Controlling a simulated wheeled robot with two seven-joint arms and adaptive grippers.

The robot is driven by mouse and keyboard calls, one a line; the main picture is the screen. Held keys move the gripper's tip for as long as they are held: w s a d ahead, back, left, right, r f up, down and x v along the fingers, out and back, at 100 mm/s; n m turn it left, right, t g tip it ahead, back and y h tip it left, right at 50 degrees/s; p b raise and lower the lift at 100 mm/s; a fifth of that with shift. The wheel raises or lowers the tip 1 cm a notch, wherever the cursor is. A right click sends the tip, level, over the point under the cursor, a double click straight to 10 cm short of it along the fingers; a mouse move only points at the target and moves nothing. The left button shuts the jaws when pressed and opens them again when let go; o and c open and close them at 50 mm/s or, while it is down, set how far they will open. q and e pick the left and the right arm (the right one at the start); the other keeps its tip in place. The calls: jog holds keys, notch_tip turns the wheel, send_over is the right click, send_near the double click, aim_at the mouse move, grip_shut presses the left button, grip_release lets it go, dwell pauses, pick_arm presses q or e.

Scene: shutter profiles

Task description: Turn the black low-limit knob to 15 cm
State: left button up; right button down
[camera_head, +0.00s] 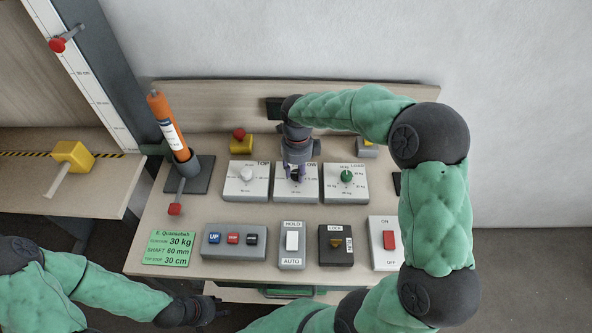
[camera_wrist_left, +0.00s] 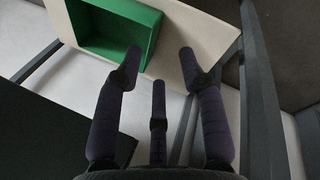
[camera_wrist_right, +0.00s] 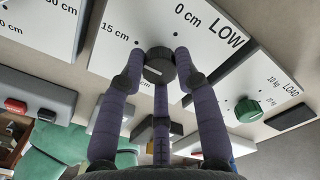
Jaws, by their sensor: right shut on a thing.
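The black low-limit knob (camera_wrist_right: 158,66) sits on the white panel marked LOW (camera_wrist_right: 215,28). Labels "0 cm" and "15 cm" are readable on that panel in the right wrist view. My right gripper (camera_head: 297,172) is over the LOW panel, with its fingers closed around the knob; they also show in the right wrist view (camera_wrist_right: 157,75). The head view mostly hides the knob behind the gripper. Where the knob's pointer stands I cannot tell. My left gripper (camera_head: 205,309) is low at the console's front edge, fingers apart and empty in the left wrist view (camera_wrist_left: 160,68).
The TOP panel with a white knob (camera_head: 247,174) lies left of LOW; the LOAD panel with a green knob (camera_head: 346,175) lies right. In front are a button box (camera_head: 234,255), a HOLD/AUTO switch (camera_head: 292,264) and a LOCK switch (camera_head: 336,261). An orange cylinder (camera_head: 169,125) stands left.

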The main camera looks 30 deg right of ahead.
jog(key=shift+s, duration=0.15)
dwell(0.3)
jog(key=c, duration=0.9)
grip_release()
jog(key=shift+d, duration=0.1)
jog(key=shift+r, duration=0.3)
notch_tip(320, 180, up, 11)
jog(key=shift+r, duration=0.15)
jog(key=shift+d, duration=0.1)
